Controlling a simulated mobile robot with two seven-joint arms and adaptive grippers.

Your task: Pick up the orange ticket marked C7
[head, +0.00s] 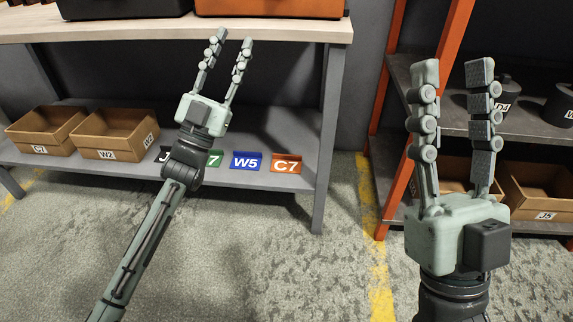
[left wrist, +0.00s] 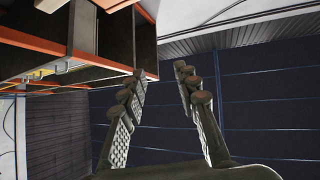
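My right gripper (head: 452,68) is open and empty, pointing up in front of the right rack.
A green ticket (head: 215,159) and a dark one (head: 165,155) are partly hidden behind my left arm. Cardboard bins (head: 113,133) stand on the shelf at left. The bench top (head: 150,28) overhangs the shelf. An orange-framed rack (head: 390,135) with bins stands at right.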

